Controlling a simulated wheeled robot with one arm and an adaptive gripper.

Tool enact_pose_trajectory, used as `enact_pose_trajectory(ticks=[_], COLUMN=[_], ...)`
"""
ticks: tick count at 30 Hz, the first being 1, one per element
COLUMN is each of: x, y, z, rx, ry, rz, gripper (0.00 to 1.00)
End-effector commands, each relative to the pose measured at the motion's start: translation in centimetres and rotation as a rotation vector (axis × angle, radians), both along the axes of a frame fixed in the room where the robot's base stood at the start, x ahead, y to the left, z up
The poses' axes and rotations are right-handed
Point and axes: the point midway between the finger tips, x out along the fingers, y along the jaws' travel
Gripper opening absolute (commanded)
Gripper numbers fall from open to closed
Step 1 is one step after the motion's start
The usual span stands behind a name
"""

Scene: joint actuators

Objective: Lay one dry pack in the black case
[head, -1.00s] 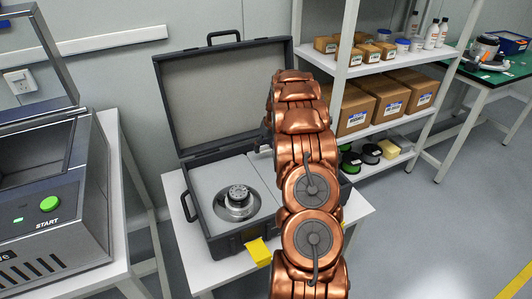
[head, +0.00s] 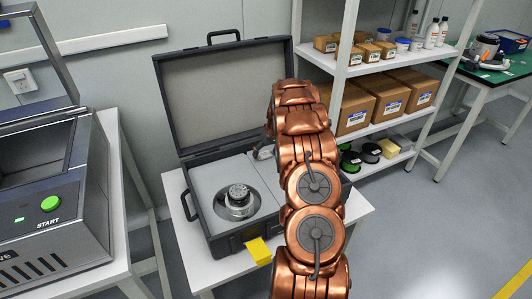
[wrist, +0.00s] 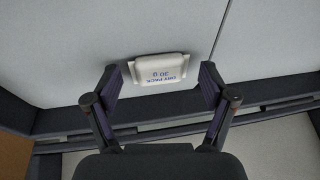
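The black case (head: 222,246) stands open on a small white table, lid raised at the back. Its grey insert holds a round metal actuator (head: 238,202) in the left half. In the wrist view, a white dry pack (wrist: 158,69) with blue lettering lies on the light grey insert, near the dark case wall (wrist: 65,120). My gripper (wrist: 160,72) is open; its fingers stand either side of the pack with a gap at each side. In the head view my copper arm hides the pack, the right half of the case and most of my gripper.
A yellow tag (head: 259,251) hangs at the case front. A machine with a green START button (head: 50,203) stands at left. A white shelf (head: 385,62) with boxes, bottles and spools is close at right. A green-topped bench (head: 490,76) stands farther right.

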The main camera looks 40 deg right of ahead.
Motion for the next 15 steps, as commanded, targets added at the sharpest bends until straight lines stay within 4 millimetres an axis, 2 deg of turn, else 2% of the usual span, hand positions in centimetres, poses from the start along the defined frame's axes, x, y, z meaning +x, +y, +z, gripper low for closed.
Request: enact_pose_trajectory(ticks=[10, 15], x=[0.0, -0.2], y=[0.0, -0.2], z=[0.2, 1.5], rx=[0.000, -0.003], ry=[0.000, -0.003], rz=[0.000, -0.001], gripper=[0.87, 0.87])
